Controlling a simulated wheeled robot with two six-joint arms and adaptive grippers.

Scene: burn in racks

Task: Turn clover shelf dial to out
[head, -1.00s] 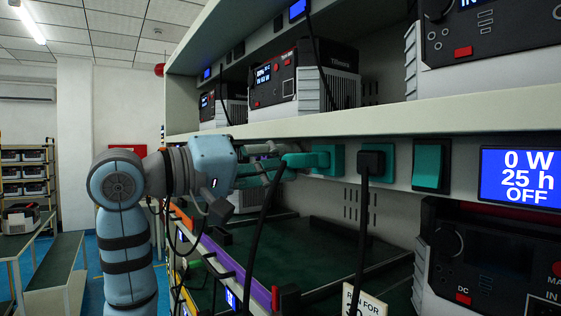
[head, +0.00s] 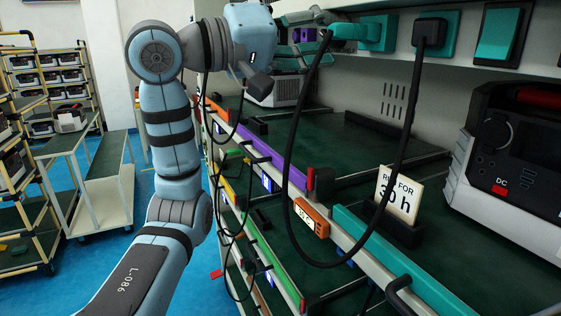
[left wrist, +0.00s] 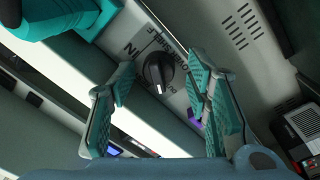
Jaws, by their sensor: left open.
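The dial (left wrist: 158,71) is a black round knob on a grey panel in the left wrist view. A white mark on it points toward the bottom of the picture. My left gripper (left wrist: 160,82) is open, with one teal-padded finger on each side of the knob; I see no clear contact. In the head view my left gripper (head: 296,32) is at the shelf's upper edge, and the dial is hidden there. My right gripper is not in view.
A teal plug (head: 350,32) with a black cable is close to my left gripper. A black plug (head: 430,33) and teal rocker switch (head: 497,33) are further right. Cables hang over the shelf front. A power unit (head: 510,165) stands at right, a "30 h" card (head: 398,195) beside it.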

